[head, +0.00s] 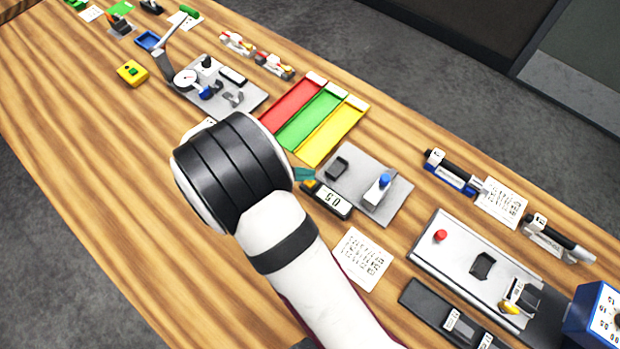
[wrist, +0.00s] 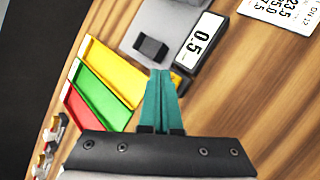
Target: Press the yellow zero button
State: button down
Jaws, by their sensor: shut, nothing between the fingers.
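A dark readout box (head: 327,199) with a pale display stands beside a grey plate; in the wrist view the display (wrist: 201,38) reads 0.5. A small yellow-orange patch, apparently the yellow zero button (head: 309,186), shows at the box's end nearest my gripper. In the wrist view this patch is mostly hidden beside my fingertips. My gripper (head: 312,175) has teal fingers, closed together and empty; they also show in the wrist view (wrist: 160,75). The tips are close to the button end of the box. I cannot tell whether they touch it.
The grey plate (head: 387,205) carries a dark block (head: 337,168) and a blue-topped post (head: 384,180). Red, green and yellow trays (head: 333,134) lie just behind my gripper. A printed sheet (head: 362,260) lies in front of the readout. Bare wood is at the left.

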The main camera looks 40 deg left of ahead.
aim_at(305, 183)
jog(key=shift+f, duration=0.1)
jog(key=shift+f, duration=0.3)
jog(key=shift+f, duration=0.45)
dwell(0.6)
jog(key=shift+r, duration=0.9)
jog(key=shift+r, duration=2.45)
